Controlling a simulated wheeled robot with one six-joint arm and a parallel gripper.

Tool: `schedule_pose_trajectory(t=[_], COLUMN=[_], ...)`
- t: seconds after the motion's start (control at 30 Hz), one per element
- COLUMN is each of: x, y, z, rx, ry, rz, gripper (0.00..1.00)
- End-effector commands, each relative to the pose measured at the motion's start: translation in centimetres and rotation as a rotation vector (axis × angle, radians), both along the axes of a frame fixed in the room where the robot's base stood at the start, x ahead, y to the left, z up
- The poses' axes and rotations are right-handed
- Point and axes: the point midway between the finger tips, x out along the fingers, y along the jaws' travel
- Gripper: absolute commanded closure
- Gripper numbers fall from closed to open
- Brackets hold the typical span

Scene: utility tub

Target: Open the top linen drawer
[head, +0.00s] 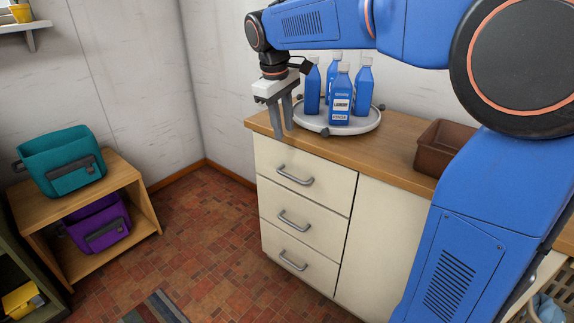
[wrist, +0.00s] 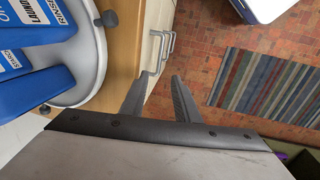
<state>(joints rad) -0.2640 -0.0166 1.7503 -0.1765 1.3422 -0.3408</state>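The top linen drawer (head: 325,187) is the highest of three cream drawers in the wooden-topped cabinet, and its front is flush and shut. Its grey bar handle (head: 295,176) is below and slightly right of my gripper (head: 283,134) in the head view. My gripper points down at the counter's front left edge, apart from the handle. In the wrist view, my gripper (wrist: 160,77) has its fingers apart with nothing held between them. Handles (wrist: 163,45) show just beyond the fingertips there, overlapping one another, so which is nearest is hard to tell.
A round white tray (head: 352,128) with several blue laundry bottles (head: 341,97) stands on the counter (head: 398,168) close beside my gripper. A brown bin (head: 442,146) sits farther right. The tiled floor (head: 205,235) before the drawers is clear; a striped rug (wrist: 265,88) lies farther out.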

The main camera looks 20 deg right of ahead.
Motion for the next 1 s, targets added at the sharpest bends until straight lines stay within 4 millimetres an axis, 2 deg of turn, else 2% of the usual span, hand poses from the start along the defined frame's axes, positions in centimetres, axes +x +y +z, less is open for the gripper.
schedule_pose_trajectory(t=[0.17,0.8,1.0], x=[0.2,1.3,1.7], y=[-0.2,-1.9,-2.3], z=[-1.4,-12.3,-15.2], rx=[-0.001,-0.002,-0.001], ry=[0.002,0.004,0.003], rz=[0.001,0.0,-0.001], gripper=[0.71,0.71,0.71])
